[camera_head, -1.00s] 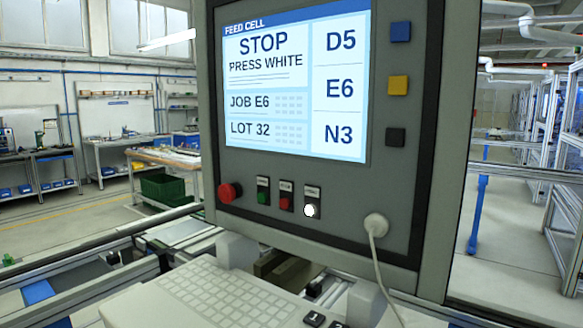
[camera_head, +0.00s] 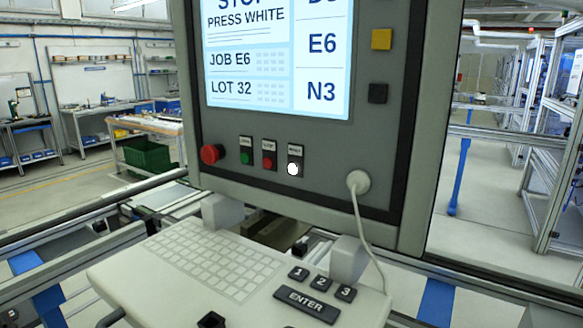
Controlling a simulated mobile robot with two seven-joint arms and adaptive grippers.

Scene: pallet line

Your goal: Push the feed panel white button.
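The feed panel (camera_head: 330,150) is a grey upright console in the middle of the head view. Its screen (camera_head: 275,65) reads "PRESS WHITE", "JOB E6" and "LOT 32", with "E6" and "N3" at right; its top is cut off. The white button (camera_head: 293,169) looks bright and is the rightmost in the row under the screen. To its left are a red button (camera_head: 269,163), a green button (camera_head: 246,158) and a large red knob (camera_head: 211,154). Neither of my grippers is in view.
A keyboard shelf (camera_head: 130,271) with a keypad and an ENTER key (camera_head: 306,306) juts out below the panel. A white cable (camera_head: 362,225) hangs from a round plug on the panel. Metal rails run on both sides. Workbenches and a green crate (camera_head: 147,157) stand far left.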

